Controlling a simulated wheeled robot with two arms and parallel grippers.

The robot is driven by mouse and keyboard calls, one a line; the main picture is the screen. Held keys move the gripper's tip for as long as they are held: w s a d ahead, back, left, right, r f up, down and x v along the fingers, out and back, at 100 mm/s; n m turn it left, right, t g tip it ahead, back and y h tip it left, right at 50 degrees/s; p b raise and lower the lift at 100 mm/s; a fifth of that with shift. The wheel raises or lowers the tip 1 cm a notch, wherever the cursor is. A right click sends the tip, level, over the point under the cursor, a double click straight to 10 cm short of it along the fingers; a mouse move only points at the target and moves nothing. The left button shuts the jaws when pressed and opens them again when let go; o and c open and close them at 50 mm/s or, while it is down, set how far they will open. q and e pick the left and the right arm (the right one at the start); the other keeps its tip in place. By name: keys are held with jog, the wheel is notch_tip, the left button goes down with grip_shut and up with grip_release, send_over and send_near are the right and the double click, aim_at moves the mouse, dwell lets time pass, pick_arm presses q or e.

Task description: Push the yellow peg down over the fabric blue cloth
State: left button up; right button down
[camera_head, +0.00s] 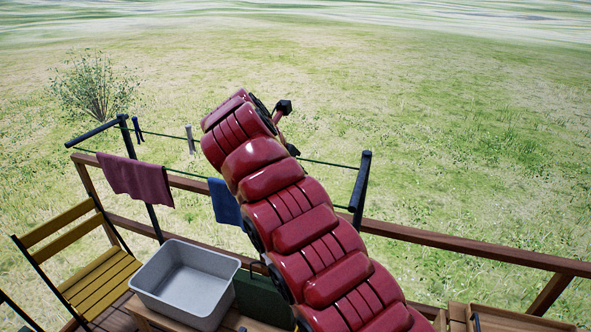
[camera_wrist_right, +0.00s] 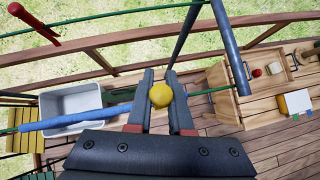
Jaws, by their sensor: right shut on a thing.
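The blue cloth (camera_head: 224,202) hangs over the near green line in the head view, partly hidden by my right arm. In the right wrist view it shows from above as a narrow blue strip (camera_wrist_right: 75,117) left of the fingers. My right gripper (camera_wrist_right: 160,92) is shut on the yellow peg (camera_wrist_right: 160,95), whose rounded yellow end faces the wrist camera. The peg appears in front of the line; I cannot tell whether it touches the line or cloth. In the head view my arm hides the peg. My left gripper is not in view.
A pink cloth (camera_head: 138,178) hangs on the line farther left. Dark posts (camera_head: 361,182) hold the lines beside a wooden railing (camera_head: 470,247). A grey tub (camera_head: 187,283) and a yellow slatted chair (camera_head: 95,275) stand below. A wooden crate (camera_wrist_right: 255,105) holds small items.

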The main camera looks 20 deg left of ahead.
jog(key=shift+f+b, duration=1.7)
jog(key=shift+f, duration=0.55)
jog(key=c, duration=0.7)
grip_release()
jog(key=shift+c, duration=0.2)
jog(key=p+v, duration=0.3)
jog(key=v, duration=1.4)
jog(key=shift+s+r+p, duration=0.15)
jog(key=shift+s+p, duration=0.05)
jog(key=shift+p, duration=0.2)
jog(key=shift+a, duration=0.1)
